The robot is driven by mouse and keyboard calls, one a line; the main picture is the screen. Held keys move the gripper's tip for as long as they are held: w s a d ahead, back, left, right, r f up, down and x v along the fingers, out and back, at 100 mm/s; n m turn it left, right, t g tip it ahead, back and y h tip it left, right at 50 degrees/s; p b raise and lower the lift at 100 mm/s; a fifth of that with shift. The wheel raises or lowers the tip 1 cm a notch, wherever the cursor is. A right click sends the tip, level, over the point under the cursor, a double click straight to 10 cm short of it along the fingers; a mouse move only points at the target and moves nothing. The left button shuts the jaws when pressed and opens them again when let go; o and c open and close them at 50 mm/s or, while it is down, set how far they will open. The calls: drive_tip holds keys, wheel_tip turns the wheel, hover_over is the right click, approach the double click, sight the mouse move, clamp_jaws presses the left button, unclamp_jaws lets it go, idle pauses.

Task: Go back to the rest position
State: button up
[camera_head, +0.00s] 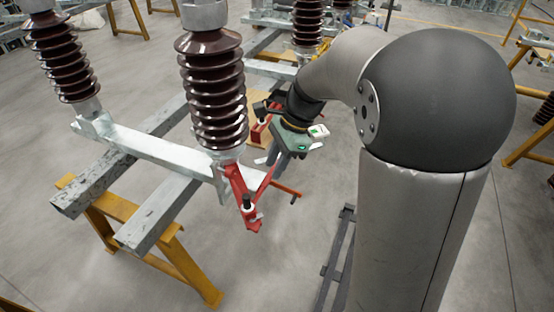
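My gripper (273,157) is near the middle of the head camera view, at the end of my grey arm, which enters from the right. It points down and to the left, beside the lower end of a brown ribbed insulator (214,95). A red bracket (240,193) with a dark upright pin lies just below and left of it. I cannot tell whether the gripper touches the bracket. The fingers are small and partly overlapped by the gripper body, so their opening is unclear.
A second brown insulator (62,58) stands at the left on the galvanized steel beam (150,150). Yellow trestles (170,255) carry the beams. A dark slatted frame (337,262) lies low beside my arm.

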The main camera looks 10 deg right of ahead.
drive_tip(key=shift+d+r, duration=0.1)
drive_tip(key=shift+r, duration=0.25)
drive_tip(key=s+d+f+n+h, duration=0.1)
drive_tip(key=s+d+n+h, duration=0.1)
drive_tip(key=s+n, duration=0.6)
drive_tip(key=s+d+f+n+t+h, duration=0.1)
drive_tip(key=s+d+f+n+h, duration=0.1)
drive_tip(key=s+n, duration=0.6)
drive_tip(key=s+d, duration=0.1)
drive_tip(key=s, duration=0.2)
drive_tip(key=shift+s+d+f, duration=0.15)
drive_tip(key=shift+s+f, duration=0.15)
drive_tip(key=shift+s, duration=0.1)
